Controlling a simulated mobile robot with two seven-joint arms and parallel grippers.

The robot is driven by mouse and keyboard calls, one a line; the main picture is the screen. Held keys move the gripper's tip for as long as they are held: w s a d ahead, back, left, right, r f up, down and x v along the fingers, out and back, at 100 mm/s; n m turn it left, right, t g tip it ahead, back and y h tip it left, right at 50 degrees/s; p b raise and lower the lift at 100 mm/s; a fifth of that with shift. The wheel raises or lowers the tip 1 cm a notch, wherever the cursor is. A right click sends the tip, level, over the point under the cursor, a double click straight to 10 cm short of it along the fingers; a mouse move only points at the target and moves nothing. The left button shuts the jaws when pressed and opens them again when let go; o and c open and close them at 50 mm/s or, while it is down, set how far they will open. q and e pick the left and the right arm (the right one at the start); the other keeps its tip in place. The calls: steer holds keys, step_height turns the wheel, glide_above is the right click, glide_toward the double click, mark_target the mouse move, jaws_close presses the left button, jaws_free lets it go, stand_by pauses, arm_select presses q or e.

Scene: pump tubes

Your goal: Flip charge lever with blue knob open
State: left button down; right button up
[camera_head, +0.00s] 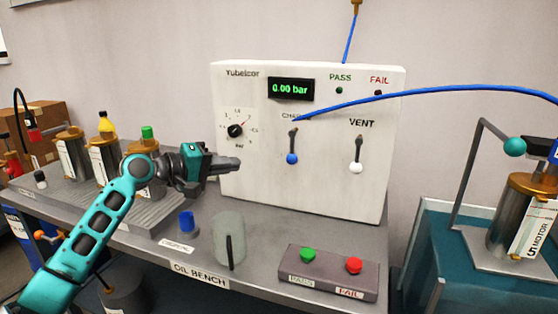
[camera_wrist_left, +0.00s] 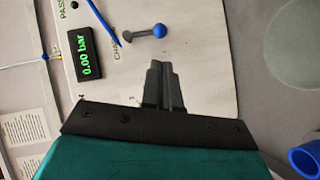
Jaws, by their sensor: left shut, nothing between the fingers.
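The charge lever with its blue knob (camera_head: 291,159) is on the front of the white panel, under the partly hidden charge label, and hangs with the knob down. The blue knob also shows in the left wrist view (camera_wrist_left: 159,31), just ahead of the fingertips and apart from them. My left gripper (camera_head: 238,164) is shut and empty, to the left of the knob in the head view. Its closed fingers show in the left wrist view (camera_wrist_left: 158,68).
The vent lever with a white knob (camera_head: 356,168) hangs right of the charge lever. A blue hose (camera_head: 430,90) arches from the panel to the right. A button box (camera_head: 328,272), a grey-green cylinder (camera_head: 228,240) and a blue cup (camera_head: 187,221) stand on the bench.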

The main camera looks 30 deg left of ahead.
mark_target(288, 160)
arm_select(q)
steer(key=shift+w, duration=0.15)
steer(key=b+x, duration=0.1)
steer(key=x, duration=1.2)
steer(key=shift+w+d+f, duration=0.1)
steer(key=shift+w+d, duration=0.1)
steer(key=shift+w, duration=0.15)
